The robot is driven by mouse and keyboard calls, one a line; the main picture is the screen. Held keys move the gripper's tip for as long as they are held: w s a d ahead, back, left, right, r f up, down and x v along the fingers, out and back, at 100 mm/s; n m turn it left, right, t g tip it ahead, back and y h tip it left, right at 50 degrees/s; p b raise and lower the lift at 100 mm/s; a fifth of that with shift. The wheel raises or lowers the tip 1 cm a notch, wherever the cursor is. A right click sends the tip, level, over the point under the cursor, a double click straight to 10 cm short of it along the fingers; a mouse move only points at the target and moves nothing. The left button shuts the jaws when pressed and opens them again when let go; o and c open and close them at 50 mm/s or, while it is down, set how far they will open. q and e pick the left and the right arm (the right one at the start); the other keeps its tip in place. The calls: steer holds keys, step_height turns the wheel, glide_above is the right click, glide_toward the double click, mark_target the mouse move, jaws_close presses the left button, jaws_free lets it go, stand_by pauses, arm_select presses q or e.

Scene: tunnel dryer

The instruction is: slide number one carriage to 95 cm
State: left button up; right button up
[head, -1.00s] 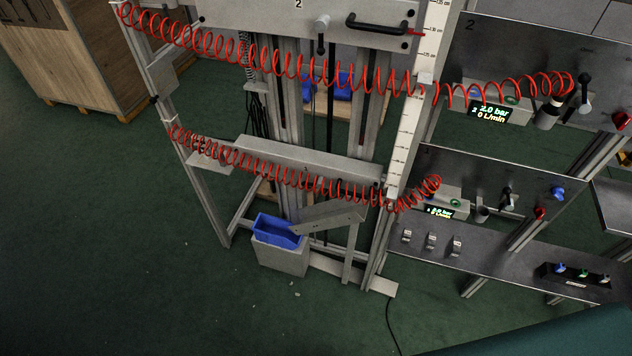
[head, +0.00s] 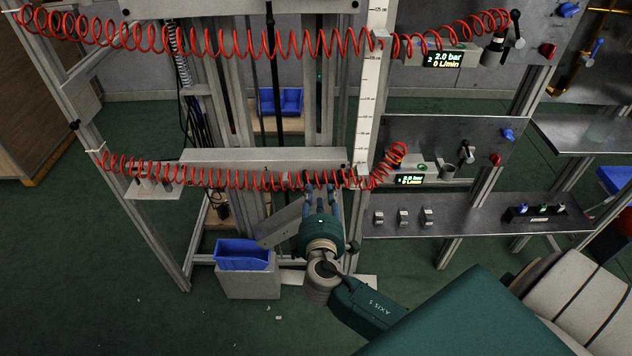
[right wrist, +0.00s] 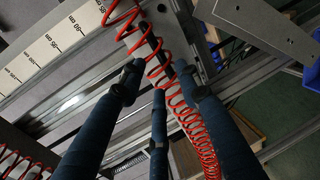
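The lower carriage is a grey horizontal beam (head: 250,156) across the upright rails, with a red coiled hose in front of it. I take it as number one; no number on it is legible. A white centimetre scale (head: 370,90) runs up the right post and shows in the right wrist view (right wrist: 52,45). My right gripper (head: 321,190) is at the right part of the beam, just below the hose. In the right wrist view its fingers (right wrist: 160,82) are spread, with the coiled hose (right wrist: 172,85) crossing near their tips. Any contact is unclear. My left gripper is out of view.
A second red hose (head: 250,45) hangs higher up. A blue bin (head: 242,256) on a grey block stands below left of my right gripper. Right of the post are a control panel (head: 450,150) and a shelf with clips (head: 404,216). Green floor (head: 110,290) is free at front left.

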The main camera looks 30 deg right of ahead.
mark_target(319, 182)
steer(key=x, duration=0.8)
steer(key=shift+a, duration=0.1)
steer(key=shift+c, duration=0.5)
jaws_close()
